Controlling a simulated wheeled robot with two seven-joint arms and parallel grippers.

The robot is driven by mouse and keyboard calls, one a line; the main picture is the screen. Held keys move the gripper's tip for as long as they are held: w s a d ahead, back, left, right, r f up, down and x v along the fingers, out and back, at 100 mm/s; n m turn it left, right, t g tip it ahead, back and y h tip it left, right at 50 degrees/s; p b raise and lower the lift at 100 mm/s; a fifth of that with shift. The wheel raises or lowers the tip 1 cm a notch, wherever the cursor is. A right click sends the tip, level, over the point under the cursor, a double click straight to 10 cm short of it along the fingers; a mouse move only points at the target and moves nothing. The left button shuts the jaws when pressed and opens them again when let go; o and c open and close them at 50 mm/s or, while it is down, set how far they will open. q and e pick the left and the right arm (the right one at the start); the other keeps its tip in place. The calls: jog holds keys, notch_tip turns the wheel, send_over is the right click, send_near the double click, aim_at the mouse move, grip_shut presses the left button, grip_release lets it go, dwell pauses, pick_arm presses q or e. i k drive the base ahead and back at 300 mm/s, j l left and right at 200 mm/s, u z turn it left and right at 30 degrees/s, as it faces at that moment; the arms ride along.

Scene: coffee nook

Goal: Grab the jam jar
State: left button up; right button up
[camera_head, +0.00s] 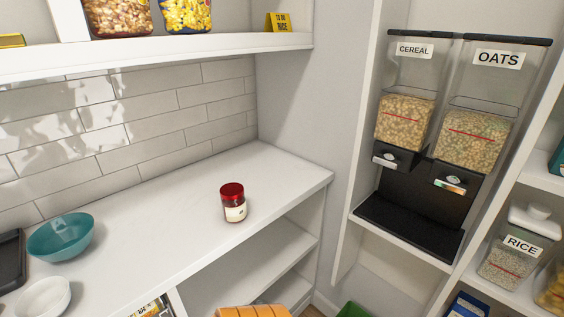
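The jam jar (233,203) stands upright on the white counter (170,215), close to its front edge and toward its right end. It has a dark red lid and a pale label, with dark red showing around the label. Nothing touches it. Neither of my grippers shows in the head view.
A teal bowl (61,237), a white bowl (43,297) and a dark tray-like item (11,260) are on the counter's left. A white shelf (160,55) hangs above. A cereal and oats dispenser (420,205) stands at right. Counter space around the jar is clear.

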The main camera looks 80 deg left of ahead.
aim_at(233, 200)
jog(key=u, duration=0.4)
jog(key=k+j+u, duration=0.1)
jog(key=u, duration=0.75)
jog(key=j+u, duration=0.1)
jog(key=u, duration=0.3)
jog(key=j+u, duration=0.1)
jog(key=u, duration=0.35)
jog(key=j+u, duration=0.1)
jog(key=u, duration=0.3)
jog(key=i+l+u, duration=0.1)
jog(key=l, duration=0.25)
jog(key=i+l+u, duration=0.15)
jog(key=l, duration=0.2)
jog(key=i+l+u, duration=0.1)
jog(key=l, duration=0.25)
